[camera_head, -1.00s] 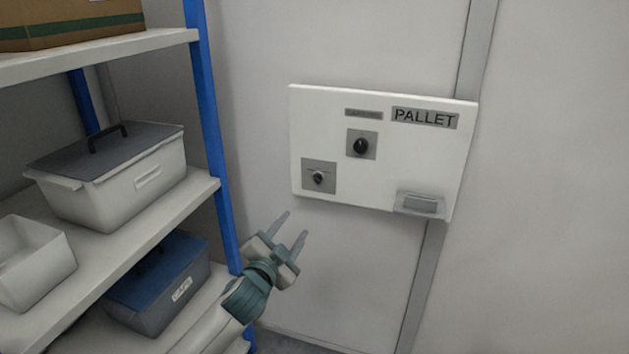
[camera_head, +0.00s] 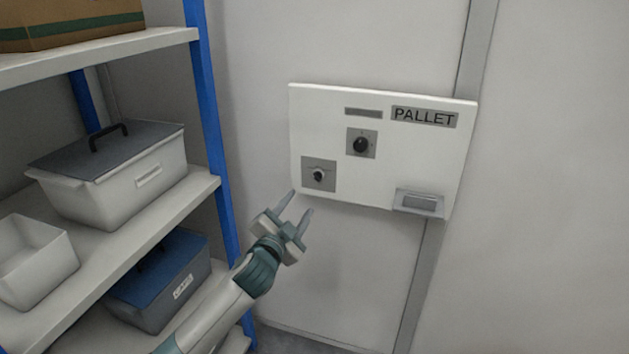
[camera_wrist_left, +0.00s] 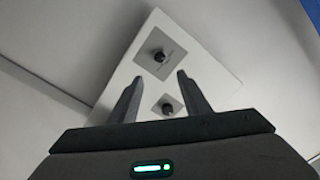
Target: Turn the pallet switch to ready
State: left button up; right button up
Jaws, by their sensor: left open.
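The white pallet panel (camera_head: 400,170) hangs on the wall, with a dark "PALLET" label at its top right. It carries two dark round knobs on grey plates: an upper knob (camera_head: 361,145) and a lower-left knob (camera_head: 319,175). Which way each knob points is too small to tell. My left gripper (camera_head: 302,203) is open and empty, just below the panel's lower-left corner and apart from the knobs. In the left wrist view the panel (camera_wrist_left: 205,80) lies beyond the open fingers (camera_wrist_left: 157,92), with one knob between them and the other farther up. My right gripper is not in view.
A small clear-fronted box (camera_head: 419,202) sits at the panel's lower right. A shelf with a blue post (camera_head: 212,130) stands left of my arm and holds a lidded grey bin (camera_head: 115,180), an open white bin and a blue-lidded bin. The wall right of the panel is bare.

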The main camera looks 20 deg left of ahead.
pick_arm(q)
jog(key=p, duration=0.1)
send_near(317, 178)
jog(key=w+p, duration=0.1)
jog(key=w, duration=0.5)
jog(key=shift+w+d, duration=0.1)
jog(key=shift+w, duration=0.85)
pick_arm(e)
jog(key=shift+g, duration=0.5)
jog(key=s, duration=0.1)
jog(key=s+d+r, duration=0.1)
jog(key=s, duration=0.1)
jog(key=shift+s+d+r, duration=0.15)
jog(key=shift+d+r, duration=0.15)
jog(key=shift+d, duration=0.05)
pick_arm(q)
jog(key=shift+c, duration=0.3)
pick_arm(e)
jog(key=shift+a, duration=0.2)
pick_arm(q)
jog(key=c, duration=1)
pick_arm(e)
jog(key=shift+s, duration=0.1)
